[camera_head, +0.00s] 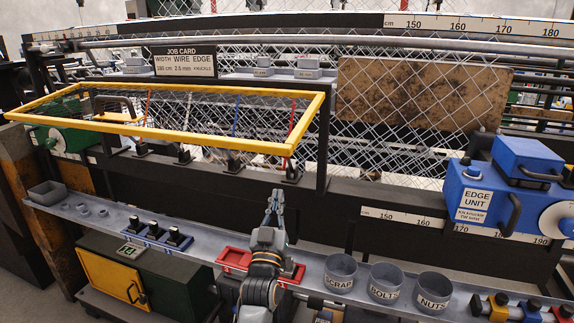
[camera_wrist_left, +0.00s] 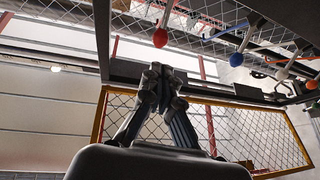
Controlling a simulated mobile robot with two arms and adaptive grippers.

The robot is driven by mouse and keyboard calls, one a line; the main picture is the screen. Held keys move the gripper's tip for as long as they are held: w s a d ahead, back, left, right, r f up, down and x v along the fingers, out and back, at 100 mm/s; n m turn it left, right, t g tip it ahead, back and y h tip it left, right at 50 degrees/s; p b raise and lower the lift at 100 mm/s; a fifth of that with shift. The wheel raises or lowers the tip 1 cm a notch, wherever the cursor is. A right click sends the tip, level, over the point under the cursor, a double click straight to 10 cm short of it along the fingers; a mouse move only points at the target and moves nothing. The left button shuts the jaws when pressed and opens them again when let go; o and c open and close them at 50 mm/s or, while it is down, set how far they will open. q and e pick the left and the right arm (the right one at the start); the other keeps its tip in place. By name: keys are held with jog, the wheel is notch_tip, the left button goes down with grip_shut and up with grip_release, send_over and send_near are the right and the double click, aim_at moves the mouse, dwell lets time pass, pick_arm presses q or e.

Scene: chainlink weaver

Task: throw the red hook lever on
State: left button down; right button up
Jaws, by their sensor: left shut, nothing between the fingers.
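In the left wrist view a lever with a red ball knob (camera_wrist_left: 160,38) hangs from the upper edge, just beyond my left fingertips and apart from them in the picture. My left gripper (camera_wrist_left: 157,70) is shut and empty. In the head view my left gripper (camera_head: 276,193) points up, just below the rightmost black lever base (camera_head: 291,173). The lever knobs cannot be told clearly there, behind the yellow-framed mesh guard (camera_head: 212,131). Which lever carries the hook label cannot be read. My right gripper is not in view.
Other levers with a blue knob (camera_wrist_left: 208,34), a white knob (camera_wrist_left: 236,60) and an orange knob (camera_wrist_left: 311,84) stand in the same row. The guard's yellow frame juts out over the levers. Below are a red tray (camera_head: 235,258) and labelled cups (camera_head: 340,272). The blue edge unit (camera_head: 490,190) is at right.

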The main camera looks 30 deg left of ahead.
aim_at(289, 162)
pick_arm(q)
jog(key=p+x, duration=0.2)
jog(key=x, duration=0.9)
